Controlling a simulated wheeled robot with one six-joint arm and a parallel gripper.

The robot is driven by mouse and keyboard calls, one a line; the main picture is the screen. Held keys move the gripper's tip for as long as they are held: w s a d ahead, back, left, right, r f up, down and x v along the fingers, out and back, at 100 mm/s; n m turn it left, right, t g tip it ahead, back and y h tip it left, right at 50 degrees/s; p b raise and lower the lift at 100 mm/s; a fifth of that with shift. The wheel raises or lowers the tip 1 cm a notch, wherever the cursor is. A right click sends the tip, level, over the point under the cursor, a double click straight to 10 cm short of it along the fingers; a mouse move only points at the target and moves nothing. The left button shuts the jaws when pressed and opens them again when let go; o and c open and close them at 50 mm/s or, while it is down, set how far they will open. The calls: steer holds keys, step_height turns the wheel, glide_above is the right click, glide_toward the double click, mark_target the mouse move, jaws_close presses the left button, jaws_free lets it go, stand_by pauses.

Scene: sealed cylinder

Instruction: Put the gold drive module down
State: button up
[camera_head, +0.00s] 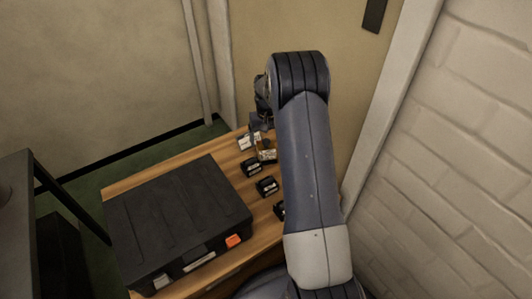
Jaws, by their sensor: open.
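A small gold-toned module (267,156), which looks like the gold drive module, rests on the wooden table near its back right edge. It is small and partly hidden by my arm. My gripper (262,137) is just above and behind it, pointing down, with its jaws open. The fingertips are small and dark here, so I cannot tell whether they touch the module.
A large black case (178,215) with an orange latch fills the table's left and front. Small dark modules (251,167) (267,186) lie right of it, another beside my arm. A whitish module (245,142) lies behind. The wooden table (150,178) meets walls behind and right.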

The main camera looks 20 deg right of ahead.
mark_target(266, 147)
step_height(266, 147, down, 5)
steer(key=shift+w+a+f+b, duration=0.1)
steer(key=shift+b, duration=0.95)
steer(key=shift+c, duration=0.4)
steer(key=c, duration=1.3)
